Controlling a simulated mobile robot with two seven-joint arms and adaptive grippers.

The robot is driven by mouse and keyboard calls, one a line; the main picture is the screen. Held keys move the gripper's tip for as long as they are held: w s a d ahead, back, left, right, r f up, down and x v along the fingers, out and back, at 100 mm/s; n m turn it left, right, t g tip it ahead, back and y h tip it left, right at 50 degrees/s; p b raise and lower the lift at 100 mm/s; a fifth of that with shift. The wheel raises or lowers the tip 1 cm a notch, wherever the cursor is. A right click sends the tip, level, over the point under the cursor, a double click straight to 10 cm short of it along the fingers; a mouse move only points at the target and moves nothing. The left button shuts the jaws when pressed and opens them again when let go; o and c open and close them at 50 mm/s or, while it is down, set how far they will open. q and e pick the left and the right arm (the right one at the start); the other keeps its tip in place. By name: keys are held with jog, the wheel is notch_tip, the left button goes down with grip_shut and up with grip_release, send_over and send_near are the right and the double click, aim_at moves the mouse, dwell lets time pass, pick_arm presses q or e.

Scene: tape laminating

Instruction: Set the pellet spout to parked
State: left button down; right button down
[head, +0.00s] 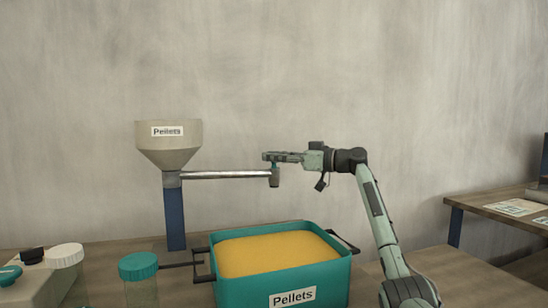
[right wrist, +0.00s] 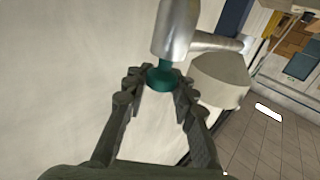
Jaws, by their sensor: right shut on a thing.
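The pellet spout (head: 225,174) is a metal pipe running level to the right from the hopper (head: 168,148) labelled "Pellets". Its downturned end (head: 275,180) hangs above the teal crate (head: 330,280) of yellow pellets. My right gripper (head: 270,157) is at the top of the spout's outer end. In the right wrist view, the right gripper (right wrist: 160,85) is shut on a teal knob (right wrist: 162,77) at that end. The spout's metal end (right wrist: 176,30) and the hopper (right wrist: 222,80) show beyond it. My left gripper is in no view.
The hopper stands on a blue post (head: 175,220). Jars with a teal lid (head: 138,265) and a white lid (head: 64,254) stand at the left front. A second table (head: 500,220) is at the right. The wall behind is bare.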

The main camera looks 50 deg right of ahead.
jog(key=shift+d, duration=0.15)
jog(key=c, duration=1.2)
grip_release()
jog(key=shift+w, duration=0.15)
jog(key=v, duration=1.2)
